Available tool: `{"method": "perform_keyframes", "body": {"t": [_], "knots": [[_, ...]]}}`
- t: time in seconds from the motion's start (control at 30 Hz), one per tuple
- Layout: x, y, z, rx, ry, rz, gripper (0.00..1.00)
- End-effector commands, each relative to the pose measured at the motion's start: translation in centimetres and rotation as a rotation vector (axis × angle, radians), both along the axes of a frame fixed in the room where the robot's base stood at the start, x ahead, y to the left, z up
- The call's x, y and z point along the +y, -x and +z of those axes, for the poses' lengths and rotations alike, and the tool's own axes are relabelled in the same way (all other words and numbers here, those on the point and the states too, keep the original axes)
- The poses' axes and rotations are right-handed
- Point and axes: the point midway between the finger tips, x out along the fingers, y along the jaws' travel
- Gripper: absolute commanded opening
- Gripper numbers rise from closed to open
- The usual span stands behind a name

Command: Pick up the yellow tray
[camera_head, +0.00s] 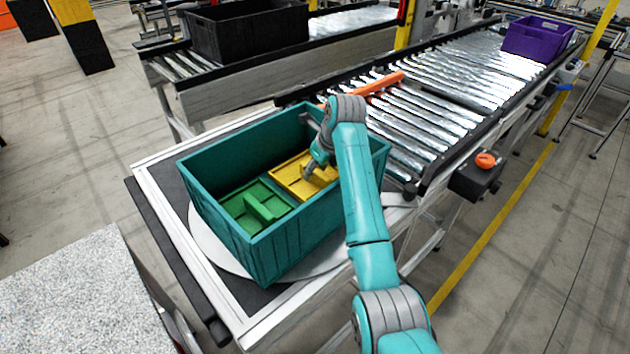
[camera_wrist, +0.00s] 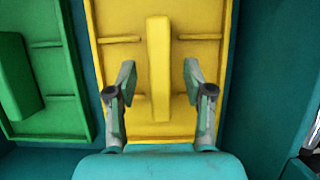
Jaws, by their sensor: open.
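The yellow tray (camera_head: 290,180) lies inside a teal crate (camera_head: 272,256), in its right half, with a raised bar handle along its middle. In the wrist view the yellow tray (camera_wrist: 200,22) lies below my gripper (camera_wrist: 158,72). The two fingers stand apart, one on each side of the bar handle (camera_wrist: 158,60), with a gap on both sides and nothing held. In the head view my gripper (camera_head: 311,170) is inside the crate over the yellow tray, and my arm hides part of the tray and crate.
A green tray (camera_head: 240,205) lies beside the yellow tray in the crate, and shows left in the wrist view (camera_wrist: 65,112). The crate walls stand close around both trays. Roller conveyors run behind, with a black crate (camera_head: 250,35) and a purple crate (camera_head: 538,40).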

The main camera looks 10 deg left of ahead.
Motion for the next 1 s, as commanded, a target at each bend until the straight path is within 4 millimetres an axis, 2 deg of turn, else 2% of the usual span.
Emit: {"method": "perform_keyframes", "body": {"t": [0.63,0.67,0.83,0.87,1.0], "knots": [[-0.01,0.01,-0.48,0.000,0.000,0.000,0.52],[-0.02,0.01,-0.47,0.000,0.000,0.000,0.47],[-0.01,0.00,-0.47,0.000,0.000,0.000,0.05],[-0.02,0.01,-0.47,0.000,0.000,0.000,0.00],[0.00,-0.01,-0.42,-0.001,-0.001,0.000,0.00]]}}
